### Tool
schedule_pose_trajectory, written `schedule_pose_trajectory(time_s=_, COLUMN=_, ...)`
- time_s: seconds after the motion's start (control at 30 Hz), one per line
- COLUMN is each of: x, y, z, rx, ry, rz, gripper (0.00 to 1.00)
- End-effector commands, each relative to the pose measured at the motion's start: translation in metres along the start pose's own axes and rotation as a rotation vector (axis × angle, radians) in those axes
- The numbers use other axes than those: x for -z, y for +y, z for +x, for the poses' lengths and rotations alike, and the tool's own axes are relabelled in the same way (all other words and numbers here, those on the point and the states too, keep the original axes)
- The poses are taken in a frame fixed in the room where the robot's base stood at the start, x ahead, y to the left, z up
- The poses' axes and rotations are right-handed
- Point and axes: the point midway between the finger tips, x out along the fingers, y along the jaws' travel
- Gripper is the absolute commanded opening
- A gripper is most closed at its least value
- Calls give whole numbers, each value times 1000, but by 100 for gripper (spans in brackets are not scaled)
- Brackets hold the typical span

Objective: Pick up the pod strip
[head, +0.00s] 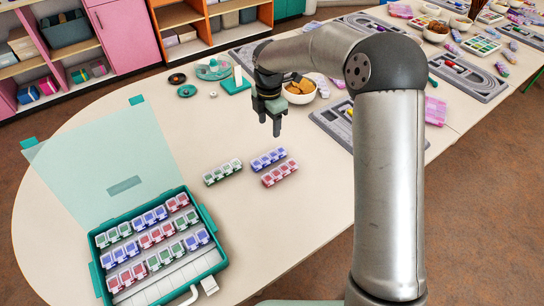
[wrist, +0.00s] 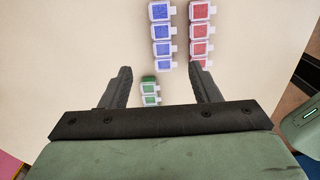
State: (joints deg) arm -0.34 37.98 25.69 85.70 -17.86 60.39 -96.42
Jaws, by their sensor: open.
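Three loose pod strips lie on the table: a green one (head: 222,172), a blue one (head: 268,159) and a red one (head: 279,173). In the wrist view the blue strip (wrist: 161,38) and red strip (wrist: 200,34) lie ahead of my gripper. The green strip (wrist: 150,91) shows between the fingers, its near part hidden by the gripper body. My gripper (head: 270,127) is open and empty, raised above the table behind the strips in the head view. It also shows in the wrist view (wrist: 163,78), its two fingers spread apart.
A teal case (head: 222,262) with its lid open stands at the left front, holding rows of colored pod strips. Grey bead boards (head: 468,74) lie to the right. The table is clear around the loose strips.

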Motion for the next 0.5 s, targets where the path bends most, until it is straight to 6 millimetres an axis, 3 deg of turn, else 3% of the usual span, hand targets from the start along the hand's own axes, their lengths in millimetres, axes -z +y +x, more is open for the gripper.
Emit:
schedule_pose_trajectory(time_s=0.1, x=1, y=-1, z=28, rx=5, ry=3, rz=0, gripper=56)
schedule_pose_trajectory(time_s=0.3, x=0, y=-1, z=65, rx=3, ry=1, rz=2, gripper=56)
schedule_pose_trajectory(time_s=0.5, x=0, y=-1, z=80, rx=1, ry=0, rz=2, gripper=56)
